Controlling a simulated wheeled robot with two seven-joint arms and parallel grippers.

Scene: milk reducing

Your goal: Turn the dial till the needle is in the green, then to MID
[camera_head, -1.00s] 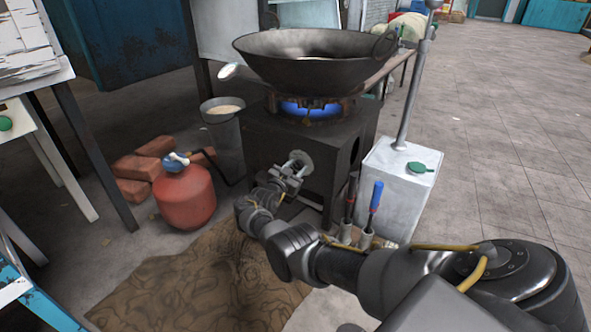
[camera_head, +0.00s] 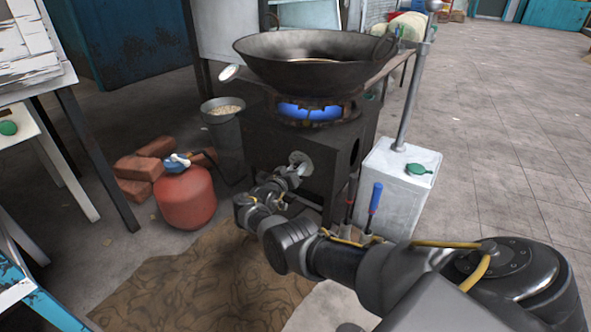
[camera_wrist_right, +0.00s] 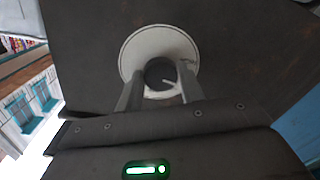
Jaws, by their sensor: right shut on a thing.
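The dial (camera_head: 301,158) is on the front of the dark stove (camera_head: 260,140), with a pale round plate behind it. My right gripper (camera_head: 291,172) reaches it from the front. In the right wrist view the gripper's fingers (camera_wrist_right: 162,88) are shut on the dial's knob (camera_wrist_right: 159,72), with the pale plate (camera_wrist_right: 131,55) around it. Any marks on the plate are too small to read. A pale round disc (camera_head: 229,73), perhaps a gauge, sits beside the wok (camera_head: 300,75); no needle can be made out. A blue flame (camera_head: 308,111) burns under the wok. My left gripper is out of view.
A red gas cylinder (camera_head: 185,197) and bricks (camera_head: 137,168) stand left of the stove, near a bucket (camera_head: 224,135). A white box (camera_head: 393,190) with a post and a blue-handled tool (camera_head: 375,198) are on the right. Open floor lies farther right.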

